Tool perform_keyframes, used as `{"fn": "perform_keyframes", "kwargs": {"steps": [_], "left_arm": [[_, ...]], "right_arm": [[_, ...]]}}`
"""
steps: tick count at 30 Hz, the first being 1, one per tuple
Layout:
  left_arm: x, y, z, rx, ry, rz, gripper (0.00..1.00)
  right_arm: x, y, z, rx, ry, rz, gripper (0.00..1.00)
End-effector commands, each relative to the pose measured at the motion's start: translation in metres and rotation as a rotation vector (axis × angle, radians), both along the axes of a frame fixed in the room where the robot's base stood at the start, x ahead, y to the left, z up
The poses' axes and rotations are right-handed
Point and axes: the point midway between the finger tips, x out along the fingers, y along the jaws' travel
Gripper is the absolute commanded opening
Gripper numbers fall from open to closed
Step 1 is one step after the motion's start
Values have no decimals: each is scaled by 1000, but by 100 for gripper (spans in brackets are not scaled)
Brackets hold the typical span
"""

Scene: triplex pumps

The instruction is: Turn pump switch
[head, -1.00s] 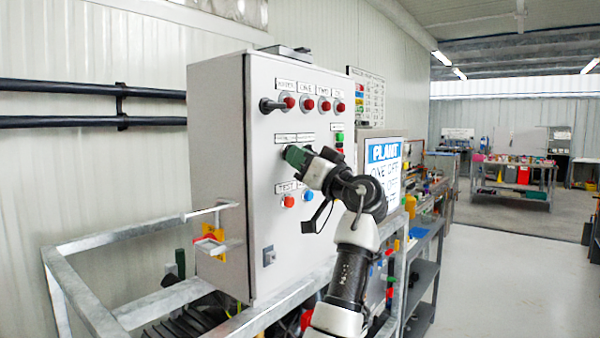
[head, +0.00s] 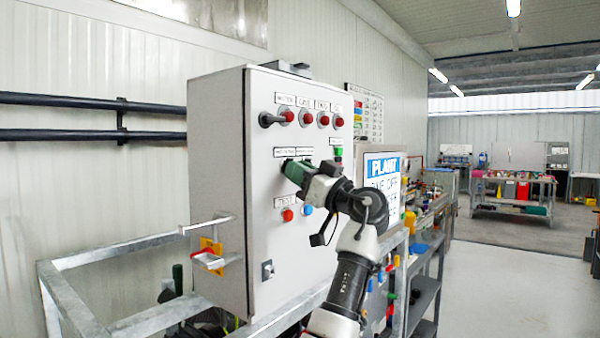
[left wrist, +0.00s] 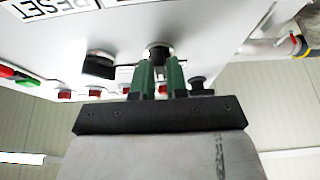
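The grey control cabinet (head: 218,150) stands left of the middle in the head view. My left gripper (head: 292,170) is at the labelled switch row in the middle of the panel. In the left wrist view, its two green fingers (left wrist: 160,76) are close together with a small gap, their tips at a round black pump switch (left wrist: 158,52). The fingers look shut on its knob, which they partly hide. Another black switch (left wrist: 98,65) is beside it. My right gripper is not in view.
A red test button (head: 287,215) and a blue button (head: 307,209) sit just below my gripper. A metal rail frame (head: 110,250) surrounds the cabinet's lower part. A blue-and-white plant sign (head: 383,185) stands to the right. The floor at the right is clear.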

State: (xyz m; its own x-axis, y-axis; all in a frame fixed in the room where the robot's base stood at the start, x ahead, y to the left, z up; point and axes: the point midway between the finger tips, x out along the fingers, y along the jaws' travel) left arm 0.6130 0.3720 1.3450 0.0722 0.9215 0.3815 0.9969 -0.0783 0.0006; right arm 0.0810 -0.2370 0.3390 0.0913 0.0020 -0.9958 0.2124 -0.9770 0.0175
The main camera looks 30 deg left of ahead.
Motion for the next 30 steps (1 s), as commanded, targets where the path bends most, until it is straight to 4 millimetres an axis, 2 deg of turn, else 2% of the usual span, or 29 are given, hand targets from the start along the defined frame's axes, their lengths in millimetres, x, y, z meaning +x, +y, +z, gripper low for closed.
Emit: {"fn": "perform_keyframes", "kwargs": {"steps": [1,4,14,17,24,30], "left_arm": [[0,0,0,-1,1,0,22],[0,0,0,0,1,0,37],[0,-4,-2,2,1,-1,37],[-1,-15,-7,2,0,-1,37],[-4,-59,-27,2,1,-3,37],[-7,-88,-38,1,1,-1,37]], "right_arm": [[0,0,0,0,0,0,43],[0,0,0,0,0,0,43],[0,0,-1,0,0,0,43],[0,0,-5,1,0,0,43],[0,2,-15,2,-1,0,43],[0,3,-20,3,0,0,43]]}}
